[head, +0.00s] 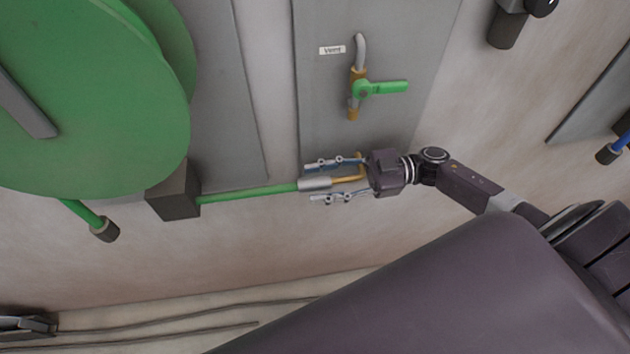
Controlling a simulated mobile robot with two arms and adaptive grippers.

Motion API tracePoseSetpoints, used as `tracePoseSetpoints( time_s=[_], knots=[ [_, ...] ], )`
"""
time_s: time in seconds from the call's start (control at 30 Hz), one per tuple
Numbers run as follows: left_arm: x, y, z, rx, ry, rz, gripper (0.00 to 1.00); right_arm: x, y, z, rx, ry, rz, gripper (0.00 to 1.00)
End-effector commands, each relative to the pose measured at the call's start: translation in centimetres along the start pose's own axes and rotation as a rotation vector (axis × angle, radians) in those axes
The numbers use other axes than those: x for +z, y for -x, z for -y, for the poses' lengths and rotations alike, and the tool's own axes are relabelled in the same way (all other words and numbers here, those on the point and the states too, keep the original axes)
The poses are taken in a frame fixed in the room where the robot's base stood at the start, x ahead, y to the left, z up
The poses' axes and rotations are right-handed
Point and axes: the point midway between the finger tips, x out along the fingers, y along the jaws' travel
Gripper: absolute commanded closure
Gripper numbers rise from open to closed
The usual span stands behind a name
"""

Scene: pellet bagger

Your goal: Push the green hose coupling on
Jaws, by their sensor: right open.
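The green hose (245,193) runs right from a dark block below the reel and ends in a silver coupling (315,184). A brass-coloured bent piece (348,178) meets the coupling's right end and reaches toward my right gripper's palm. I cannot tell whether the coupling is fully seated on it. My right gripper (311,183) is open, pointing left, with one finger above and one below the coupling. Gaps show between the fingers and the coupling. My left gripper is not in view.
A large green reel (150,120) fills the upper left, with a dark block (174,192) below it. A green-handled valve (382,88) sits under a "Vent" label (332,50) on a grey panel. A blue hose end (608,153) shows at the right edge. Cables (170,325) run along the bottom.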

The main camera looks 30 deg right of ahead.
Motion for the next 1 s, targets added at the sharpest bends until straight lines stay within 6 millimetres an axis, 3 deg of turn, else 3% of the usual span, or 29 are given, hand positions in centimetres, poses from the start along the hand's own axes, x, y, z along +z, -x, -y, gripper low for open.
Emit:
tracePoseSetpoints(
  time_s=[0.3, 0.5, 0.7, 1.0],
  knots=[
    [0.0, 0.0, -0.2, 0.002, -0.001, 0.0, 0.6, 0.1, 6.9, 0.0, 0.002, -0.001, 0.005, 0.58],
    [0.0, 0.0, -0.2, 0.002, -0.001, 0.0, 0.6, 0.1, 9.9, 0.0, 0.003, -0.001, 0.003, 0.58],
    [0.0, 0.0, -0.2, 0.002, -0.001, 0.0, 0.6, 0.0, 10.9, 0.0, 0.002, 0.0, 0.001, 0.58],
    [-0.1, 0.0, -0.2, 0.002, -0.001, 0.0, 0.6, 0.0, 10.9, 0.0, 0.001, 0.0, 0.001, 0.58]
  ],
)
